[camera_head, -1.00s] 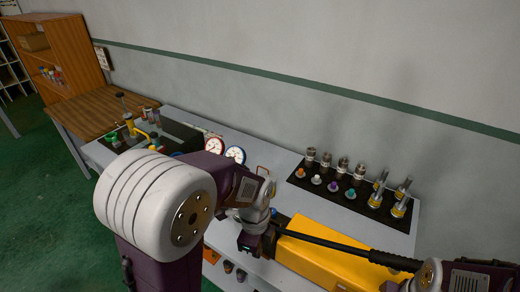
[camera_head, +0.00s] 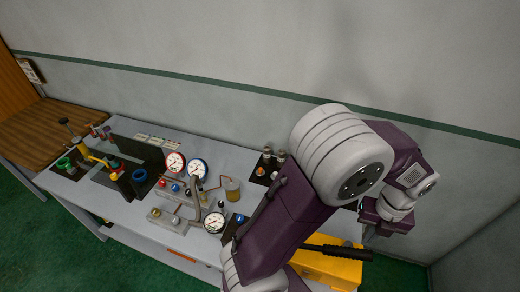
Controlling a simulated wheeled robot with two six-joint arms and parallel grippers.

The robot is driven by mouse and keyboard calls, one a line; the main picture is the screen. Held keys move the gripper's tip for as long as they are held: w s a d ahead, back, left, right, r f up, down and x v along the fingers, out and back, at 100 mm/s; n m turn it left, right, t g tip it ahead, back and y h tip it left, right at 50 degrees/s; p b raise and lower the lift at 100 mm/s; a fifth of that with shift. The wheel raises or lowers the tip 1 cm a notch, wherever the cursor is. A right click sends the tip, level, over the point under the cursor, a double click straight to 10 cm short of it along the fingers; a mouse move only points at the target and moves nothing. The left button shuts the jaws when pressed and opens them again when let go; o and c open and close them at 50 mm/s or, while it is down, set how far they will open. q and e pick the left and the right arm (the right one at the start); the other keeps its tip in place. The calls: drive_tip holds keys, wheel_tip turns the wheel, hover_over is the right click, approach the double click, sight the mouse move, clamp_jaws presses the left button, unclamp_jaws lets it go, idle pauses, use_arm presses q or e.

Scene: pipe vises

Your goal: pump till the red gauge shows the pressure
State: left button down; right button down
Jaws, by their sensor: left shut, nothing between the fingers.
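The red-rimmed gauge (camera_head: 175,162) stands upright on the bench beside a blue-rimmed gauge (camera_head: 197,168); its needle is too small to read. A third, dark-rimmed gauge (camera_head: 214,223) sits nearer the front edge. The yellow pump (camera_head: 325,268) lies low right of centre, partly behind my left arm. Its black lever (camera_head: 345,253) lies low along the body, grip end to the right. My left gripper (camera_head: 369,231) is shut and empty, above and right of the lever's end, seemingly apart from it. My right gripper is out of view.
My left arm hides much of the bench's right side and part of a dark fittings rack (camera_head: 260,178). A fitting block with levers (camera_head: 180,215) and a jar of amber liquid (camera_head: 232,189) stand mid-bench. A yellow vise (camera_head: 98,160) is at left.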

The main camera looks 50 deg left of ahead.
sight(356, 252)
use_arm(q)
wheel_tip(356, 252, down, 7)
drive_tip(key=b, duration=0.7)
drive_tip(key=shift+s+f, duration=0.1)
drive_tip(key=shift+f, duration=0.1)
drive_tip(key=shift+r, duration=0.1)
